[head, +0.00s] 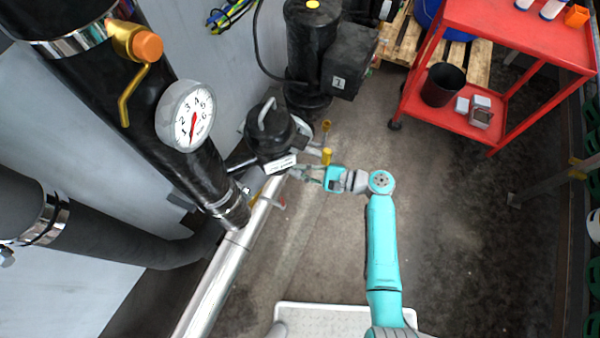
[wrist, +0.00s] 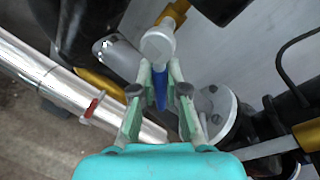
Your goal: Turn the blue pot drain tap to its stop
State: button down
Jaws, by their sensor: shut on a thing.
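The blue drain tap handle (wrist: 159,88) shows in the wrist view as a narrow blue lever. It hangs below a pale round tap end (wrist: 158,43). My gripper (wrist: 160,72) has its two greenish-grey fingers on either side of the blue lever, shut on it. In the head view, my gripper (head: 303,174) reaches left to the side of the black pot (head: 268,132), low by its base. The blue handle cannot be made out there, hidden by the fingers or too small. How far the tap is turned cannot be told.
A silver pipe (head: 220,275) runs just left of my gripper, with a small red handle (wrist: 93,106) on it. Yellow-handled fittings (head: 326,156) stand close by. A red cart (head: 520,35) is at the upper right. The floor right of my arm is clear.

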jog(key=n, duration=0.1)
jog(key=r+n, duration=0.1)
jog(key=n, duration=0.1)
jog(key=w+n+t, duration=0.1)
jog(key=shift+d+r+n+h, duration=0.2)
jog(key=shift+r+n+h, duration=0.1)
jog(key=shift+h, duration=0.1)
jog(key=shift+w+r+n+t+h, duration=0.15)
jog(key=shift+r+n+t, duration=0.15)
jog(key=shift+n, duration=0.65)
jog(key=shift+s+r+n+t+h, duration=0.15)
jog(key=shift+r+n+t, duration=0.15)
jog(key=shift+n, duration=0.65)
jog(key=shift+w, duration=0.1)
jog(key=c, duration=1.2)
grip_release()
jog(key=shift+d, duration=0.1)
jog(key=shift+v, duration=6)
